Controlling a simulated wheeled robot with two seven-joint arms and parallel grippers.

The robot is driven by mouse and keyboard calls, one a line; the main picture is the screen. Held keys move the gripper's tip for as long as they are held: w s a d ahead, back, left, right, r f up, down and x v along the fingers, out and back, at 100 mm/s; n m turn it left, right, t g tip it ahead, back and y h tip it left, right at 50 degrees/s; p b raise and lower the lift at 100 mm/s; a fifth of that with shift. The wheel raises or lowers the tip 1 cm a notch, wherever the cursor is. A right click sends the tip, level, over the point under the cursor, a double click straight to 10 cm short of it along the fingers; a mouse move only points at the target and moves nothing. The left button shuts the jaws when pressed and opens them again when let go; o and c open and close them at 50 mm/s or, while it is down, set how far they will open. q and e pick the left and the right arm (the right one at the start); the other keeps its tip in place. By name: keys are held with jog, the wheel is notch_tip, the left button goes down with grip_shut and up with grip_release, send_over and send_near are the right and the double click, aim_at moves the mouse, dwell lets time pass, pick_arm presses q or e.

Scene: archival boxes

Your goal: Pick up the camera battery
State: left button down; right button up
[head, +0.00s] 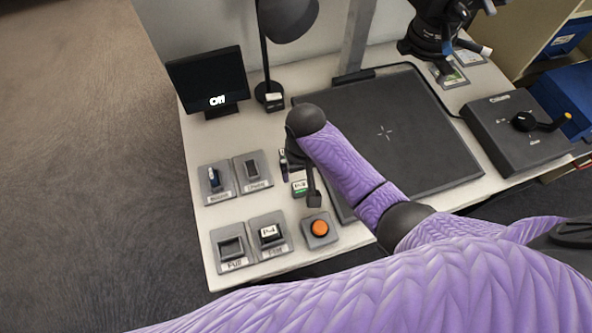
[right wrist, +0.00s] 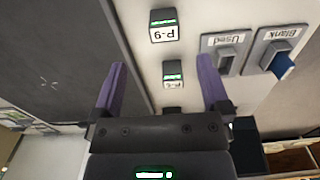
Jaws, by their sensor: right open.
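Two small dark batteries with white labels and green strips stand on the pale tabletop. The one marked P-9 (right wrist: 164,26) is beyond my fingertips in the right wrist view. The other battery (right wrist: 173,74) appears between the fingers there, apart from both. One green-striped battery (head: 300,187) shows beside my right gripper (head: 292,170) in the head view; the arm hides some of the space around it. My right gripper (right wrist: 162,66) is open and empty, its two purple fingers spread above the table. My left gripper is out of view.
Trays marked Used (right wrist: 228,57) and Blank (right wrist: 279,62) lie beside the batteries. Two more trays (head: 232,250) (head: 270,236) and an orange button (head: 320,228) sit near the front edge. A dark copy board (head: 430,140), monitor (head: 208,80) and lamp (head: 287,15) stand around.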

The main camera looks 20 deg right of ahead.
aim_at(300, 185)
jog(key=f+b, duration=0.2)
jog(key=f, duration=0.1)
jog(key=f+b, duration=0.3)
jog(key=f, duration=0.1)
jog(key=f+b, duration=0.2)
jog(key=f, duration=0.1)
jog(key=shift+w+a+f+b, duration=0.1)
jog(key=shift+a+f+b, duration=0.05)
jog(key=shift+a+b, duration=0.2)
jog(key=shift+r, duration=0.2)
jog(key=c, duration=0.6)
grip_shut()
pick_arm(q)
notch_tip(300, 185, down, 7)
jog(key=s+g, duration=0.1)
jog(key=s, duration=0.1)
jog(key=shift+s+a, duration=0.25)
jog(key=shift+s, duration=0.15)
